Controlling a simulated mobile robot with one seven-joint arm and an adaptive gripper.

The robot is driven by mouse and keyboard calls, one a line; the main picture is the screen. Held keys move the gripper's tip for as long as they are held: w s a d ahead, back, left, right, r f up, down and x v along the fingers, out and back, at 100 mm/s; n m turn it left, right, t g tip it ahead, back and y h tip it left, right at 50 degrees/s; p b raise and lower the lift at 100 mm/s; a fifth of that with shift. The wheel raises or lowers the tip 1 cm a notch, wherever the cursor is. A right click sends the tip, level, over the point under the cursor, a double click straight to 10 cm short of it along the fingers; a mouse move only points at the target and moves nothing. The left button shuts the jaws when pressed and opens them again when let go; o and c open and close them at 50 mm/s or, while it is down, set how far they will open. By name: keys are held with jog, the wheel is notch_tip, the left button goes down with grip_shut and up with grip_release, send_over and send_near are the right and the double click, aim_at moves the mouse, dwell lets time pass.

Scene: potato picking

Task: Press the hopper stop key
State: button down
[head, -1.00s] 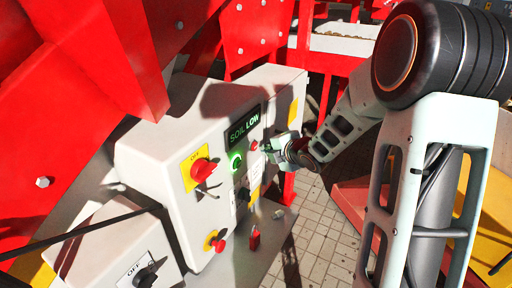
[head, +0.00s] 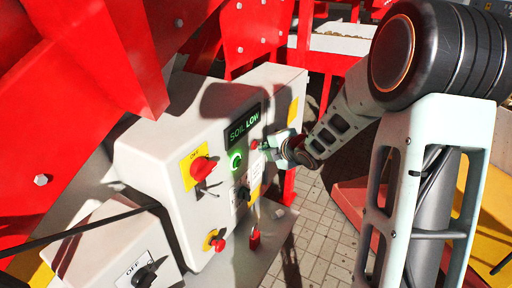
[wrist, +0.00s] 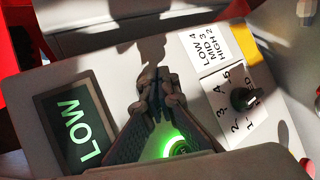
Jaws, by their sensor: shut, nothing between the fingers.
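The pale control box carries a dark display (head: 243,125) reading "SOIL LOW". Below it are a green-lit round key (head: 235,161) and a small red key (head: 254,145) to its right. No label for the red key is readable. My gripper (head: 266,146) is shut and empty, close beside the red key; I cannot tell whether they touch. In the wrist view my shut fingers (wrist: 156,82) point at the panel between the display (wrist: 76,130) and the numbered dial (wrist: 242,97). The green glow (wrist: 178,148) shows behind them, and the red key is hidden.
A red switch on a yellow plate (head: 201,168) and a red mushroom button (head: 218,245) sit left of the keys on the box. A red tag-like piece (head: 255,238) hangs below. Red machine beams (head: 75,95) stand at left; paved floor (head: 318,225) lies right.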

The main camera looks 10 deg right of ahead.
jog(key=shift+w+a, duration=0.25)
jog(key=shift+a, duration=0.1)
dwell(0.9)
jog(key=shift+d, duration=0.1)
jog(key=shift+s+d, duration=0.5)
jog(key=shift+d, duration=0.1)
jog(key=shift+s+d+p, duration=0.3)
jog(key=shift+s+d, duration=0.45)
jog(key=shift+d, duration=0.3)
jog(key=shift+s+d+p, duration=0.25)
jog(key=shift+s+d, duration=0.5)
jog(key=shift+d, duration=0.25)
